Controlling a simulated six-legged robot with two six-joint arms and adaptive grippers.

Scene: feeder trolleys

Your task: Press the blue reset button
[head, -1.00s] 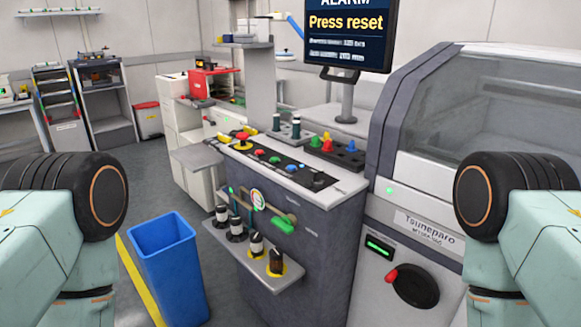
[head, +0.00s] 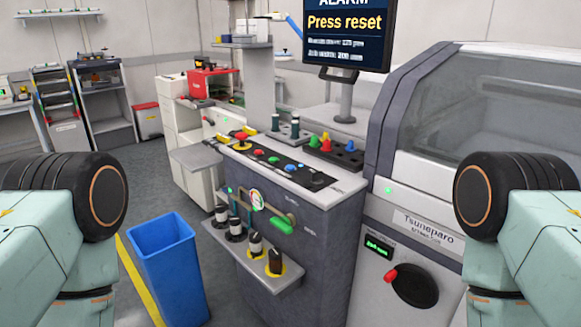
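The control console (head: 325,185) stands in the middle of the head view, with a sloping black button panel on its top. A small blue button (head: 290,167) sits on that panel, right of a green button (head: 274,160) and a red button (head: 259,153). A red mushroom button (head: 240,136) on yellow is at the panel's left end. A monitor (head: 347,40) above reads "Press reset". Only links of my two arms show at the left and right edges, well apart from the console. Neither gripper is in view.
A blue bin (head: 168,262) stands on the floor at the front left. A shelf with several dark-and-white knobs (head: 255,245) juts from the console's front. A grey machine (head: 425,165) with a red-handled dial (head: 412,285) stands close on the right.

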